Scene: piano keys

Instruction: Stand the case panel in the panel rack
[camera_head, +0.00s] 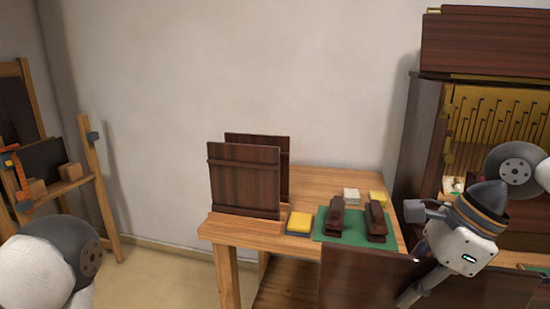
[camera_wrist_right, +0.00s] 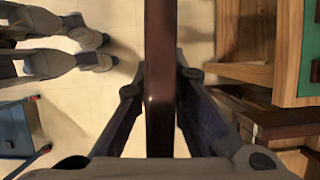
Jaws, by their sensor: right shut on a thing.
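The dark brown case panel (camera_head: 355,277) is low at the right front of the head view and runs off its bottom edge. My right gripper (camera_head: 413,254) is shut on its upper edge. In the right wrist view the panel (camera_wrist_right: 160,80) is edge-on between the two fingers. Two dark brown upright boards (camera_head: 245,180) stand one behind the other at the left end of the table, with a narrow gap between them. I cannot tell for sure whether they form the panel rack. My left gripper is not in view; only part of that arm shows at lower left.
The wooden table (camera_head: 240,233) carries a green mat (camera_head: 345,238) with two dark brown blocks, and a yellow-topped pad (camera_head: 299,222). The opened piano (camera_head: 495,115) stands at right. A wooden easel (camera_head: 98,190) stands at left. Bare floor lies left of the table.

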